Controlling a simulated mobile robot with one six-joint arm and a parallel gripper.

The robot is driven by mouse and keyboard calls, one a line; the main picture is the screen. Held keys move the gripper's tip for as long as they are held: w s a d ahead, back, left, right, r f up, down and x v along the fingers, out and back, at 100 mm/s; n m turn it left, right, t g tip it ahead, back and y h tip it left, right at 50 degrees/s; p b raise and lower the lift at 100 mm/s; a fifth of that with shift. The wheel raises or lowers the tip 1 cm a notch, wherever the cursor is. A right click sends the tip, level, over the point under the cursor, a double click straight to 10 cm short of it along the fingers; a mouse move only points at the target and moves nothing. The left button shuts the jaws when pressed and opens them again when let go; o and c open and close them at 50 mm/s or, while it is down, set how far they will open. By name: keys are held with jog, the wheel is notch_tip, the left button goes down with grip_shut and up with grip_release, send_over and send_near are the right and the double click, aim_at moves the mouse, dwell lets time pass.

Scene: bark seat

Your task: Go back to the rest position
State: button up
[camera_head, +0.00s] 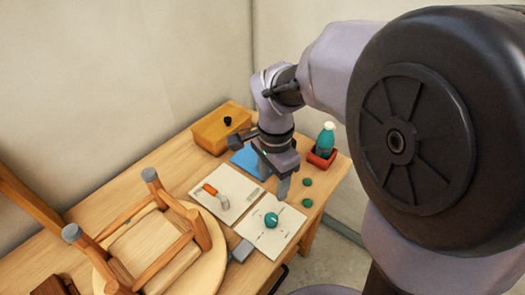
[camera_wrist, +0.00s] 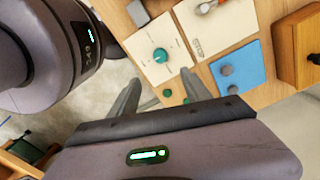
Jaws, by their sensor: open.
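My gripper (camera_head: 272,180) hangs over the right part of the wooden table (camera_head: 150,183) in the head view. In the wrist view my gripper (camera_wrist: 164,92) shows its two fingers spread apart with nothing between them. Below it, a teal round knob-like object (camera_head: 271,219) sits on a white sheet (camera_head: 283,238); in the wrist view this object (camera_wrist: 161,55) stands beyond the fingertips, apart from them. Two small green discs (camera_head: 307,182) lie on the bare wood to the right of the gripper.
A blue mat (camera_head: 246,160) lies behind my gripper, near a yellow wooden box (camera_head: 213,131). A teal bottle (camera_head: 325,140) stands in a red tray (camera_head: 322,161). An orange-handled tool (camera_head: 211,190) lies on another white sheet. An upturned stool (camera_head: 150,245) fills the table's left part.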

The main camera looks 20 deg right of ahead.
jog(key=s+a+r+n+t+y+b, duration=0.2)
jog(key=s+r+n+t, duration=0.3)
jog(key=s+n, duration=0.5)
jog(key=s+a+r, duration=0.1)
jog(key=s+r, duration=0.1)
jog(key=s, duration=0.1)
jog(key=shift+a+t, duration=0.35)
jog(key=shift+t, duration=0.05)
jog(key=shift+c, duration=0.3)
